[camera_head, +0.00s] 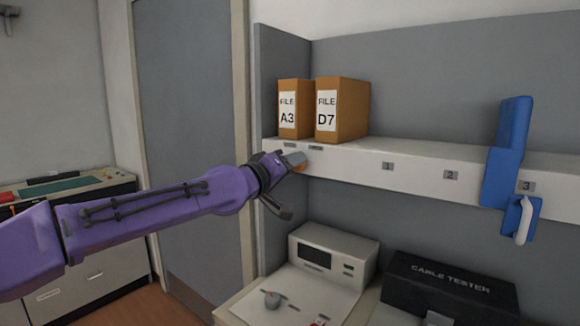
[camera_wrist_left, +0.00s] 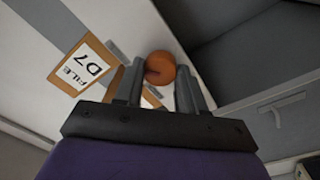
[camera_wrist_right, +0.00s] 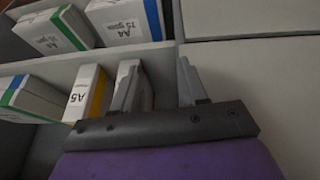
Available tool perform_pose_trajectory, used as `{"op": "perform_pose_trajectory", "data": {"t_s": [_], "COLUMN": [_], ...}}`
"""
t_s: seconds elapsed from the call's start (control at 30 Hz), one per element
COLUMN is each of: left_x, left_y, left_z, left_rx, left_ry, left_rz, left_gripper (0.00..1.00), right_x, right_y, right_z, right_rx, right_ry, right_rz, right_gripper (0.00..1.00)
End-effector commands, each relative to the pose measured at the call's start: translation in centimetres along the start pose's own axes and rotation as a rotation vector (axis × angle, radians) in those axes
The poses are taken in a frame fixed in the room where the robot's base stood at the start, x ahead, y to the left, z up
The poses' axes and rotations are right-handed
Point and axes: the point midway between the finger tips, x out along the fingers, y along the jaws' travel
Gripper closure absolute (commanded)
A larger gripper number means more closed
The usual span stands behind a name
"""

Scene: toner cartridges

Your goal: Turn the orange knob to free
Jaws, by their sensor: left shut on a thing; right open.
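The orange knob (camera_wrist_left: 160,64) is round with a dark slot or mark on its left side. In the left wrist view it sits between the fingertips of my left gripper (camera_wrist_left: 159,77), which is shut on it. The knob's setting cannot be read. My right gripper (camera_wrist_right: 158,75) is open and shows only in its own wrist view, in front of shelved boxes.
File boxes A3 (camera_head: 294,120) and D7 (camera_head: 341,108) stand on the white shelf (camera_head: 420,176) above the knob. A blue holder (camera_head: 512,152) hangs at label 3. Below are a white device (camera_head: 333,250) and a black cable tester case (camera_head: 450,285). Boxes (camera_wrist_right: 85,90) stand near my right gripper.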

Motion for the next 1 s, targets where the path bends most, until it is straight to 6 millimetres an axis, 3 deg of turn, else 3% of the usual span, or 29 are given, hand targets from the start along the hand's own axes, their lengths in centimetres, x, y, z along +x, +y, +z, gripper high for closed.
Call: {"op": "perform_pose_trajectory", "data": {"t_s": [0.03,0.07,0.1,0.13,0.47,0.8,1.0], "left_x": [0.0,0.0,0.0,0.0,-0.4,-7.8,-10.3], "left_y": [0.0,0.0,0.0,0.0,-0.1,-0.3,-0.2], "left_z": [0.0,0.0,0.0,0.0,0.1,0.2,0.0], "left_rx": [0.001,0.001,0.0,0.0,0.0,0.0,0.0], "left_ry": [0.0,0.0,0.0,0.0,0.0,0.002,0.001], "left_rz": [0.0,0.0,0.0,0.0,0.0,0.001,0.0], "left_gripper": [0.91,0.54,0.41,0.35,0.35,0.35,0.35], "right_x": [0.0,0.0,0.0,0.0,0.3,3.0,3.4], "right_y": [0.0,0.0,0.0,0.0,0.0,-0.3,-0.3], "right_z": [0.0,0.0,0.0,0.0,0.1,1.2,1.4], "right_rx": [0.0,0.0,0.0,0.0,0.0,0.0,0.0], "right_ry": [0.0,0.0,0.0,0.0,0.0,0.0,0.0], "right_rz": [0.0,0.0,0.0,0.0,0.0,0.0,0.0], "right_gripper": [0.57,0.57,0.57,0.57,0.57,0.57,0.57]}}
